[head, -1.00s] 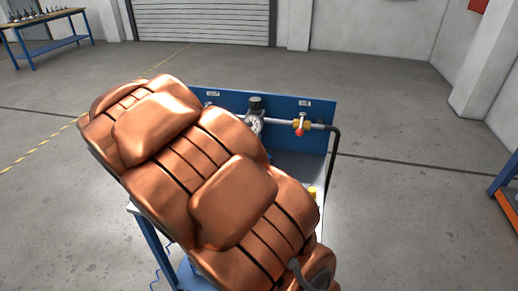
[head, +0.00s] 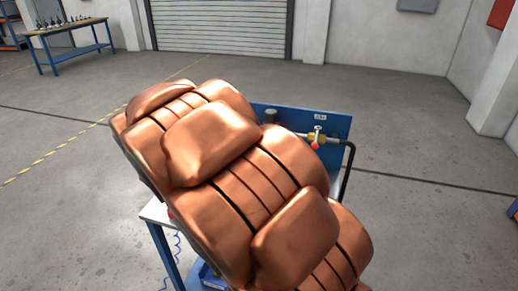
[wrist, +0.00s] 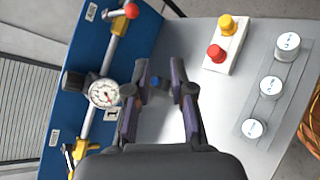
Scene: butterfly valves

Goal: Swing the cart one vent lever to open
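The cart's blue back panel (head: 335,123) (wrist: 60,105) carries a pipe with valves. A lever with a red ball knob (head: 316,145) is on the pipe near the panel's right end; it also shows at the top of the wrist view (wrist: 131,10). A black and yellow valve (wrist: 75,153) is at the pipe's other end, partly cut off. The labels are too small to read, so I cannot tell which is the vent lever. My gripper (wrist: 159,72) is open, with its fingers apart over the cart top beside the gauge. A small dark, blue-tipped part (wrist: 155,83) shows between the fingers; contact is unclear.
A pressure gauge (wrist: 104,92) sits mid-pipe. A white box with yellow and red buttons (wrist: 222,45) and several silver round pieces (wrist: 270,86) stand on the cart top. A workbench (head: 68,42) is far left. My copper arm hides much of the cart.

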